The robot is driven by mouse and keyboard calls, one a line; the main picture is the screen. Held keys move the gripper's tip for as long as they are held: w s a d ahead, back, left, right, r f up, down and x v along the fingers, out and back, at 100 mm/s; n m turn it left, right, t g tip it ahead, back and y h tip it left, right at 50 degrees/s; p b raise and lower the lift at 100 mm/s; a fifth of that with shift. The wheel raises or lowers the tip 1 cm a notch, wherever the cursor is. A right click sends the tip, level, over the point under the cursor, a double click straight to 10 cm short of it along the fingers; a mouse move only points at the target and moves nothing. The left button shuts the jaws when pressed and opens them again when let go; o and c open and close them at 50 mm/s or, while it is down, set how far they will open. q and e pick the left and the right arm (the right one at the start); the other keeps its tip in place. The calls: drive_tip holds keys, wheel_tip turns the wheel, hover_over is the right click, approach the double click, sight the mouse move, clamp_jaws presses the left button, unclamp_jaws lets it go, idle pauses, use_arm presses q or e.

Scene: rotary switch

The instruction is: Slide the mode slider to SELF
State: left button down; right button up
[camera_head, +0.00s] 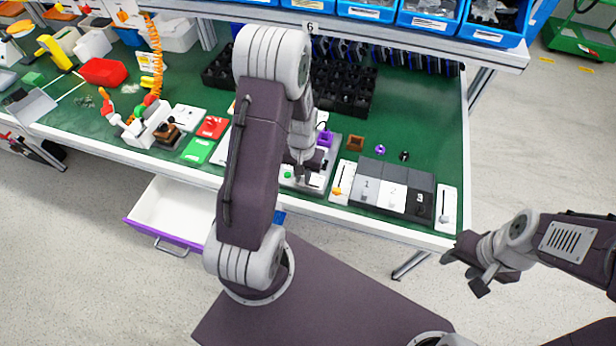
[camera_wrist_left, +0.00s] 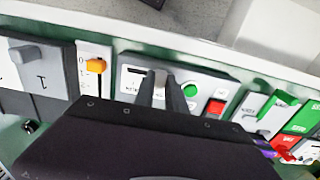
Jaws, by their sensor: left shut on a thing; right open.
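A pale control panel (camera_wrist_left: 135,72) with a dark slot, a green button (camera_wrist_left: 190,90) and a red button (camera_wrist_left: 215,106) lies under my left gripper (camera_wrist_left: 161,92). My left gripper (camera_head: 303,174) reaches down to this panel near the table's front edge in the head view. Its fingers are shut on a small light grey piece, apparently the mode slider's knob (camera_wrist_left: 160,77), mostly hidden between them. The panel's lettering is too small to read, so I cannot tell the slider's setting. My right gripper (camera_head: 464,272) is open and empty, off the table's right front corner.
An upright-slot panel with an orange knob (camera_wrist_left: 96,66) stands beside the control panel. Numbered blocks (camera_head: 392,195) and another slider panel (camera_head: 446,208) are farther right. Green and red plates (camera_head: 198,151) lie left. An open drawer (camera_head: 150,243) sticks out below the table.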

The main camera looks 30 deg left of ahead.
sight(312, 186)
use_arm(q)
drive_tip(key=c, duration=1.4)
unclamp_jaws()
drive_tip(key=shift+w+a+r, duration=0.1)
drive_tip(key=shift+a, duration=0.1)
drive_tip(key=shift+o, duration=0.2)
drive_tip(key=shift+a, duration=0.1)
wheel_tip(312, 186, up, 9)
drive_tip(key=shift+p, duration=0.4)
drive_tip(key=s+d+r+m+t, duration=0.1)
drive_tip(key=s+d+r+m, duration=0.1)
drive_tip(key=s+d, duration=0.5)
drive_tip(key=shift+s+d+r, duration=0.25)
drive_tip(key=shift+s+d, duration=0.15)
drive_tip(key=shift+d, duration=0.8)
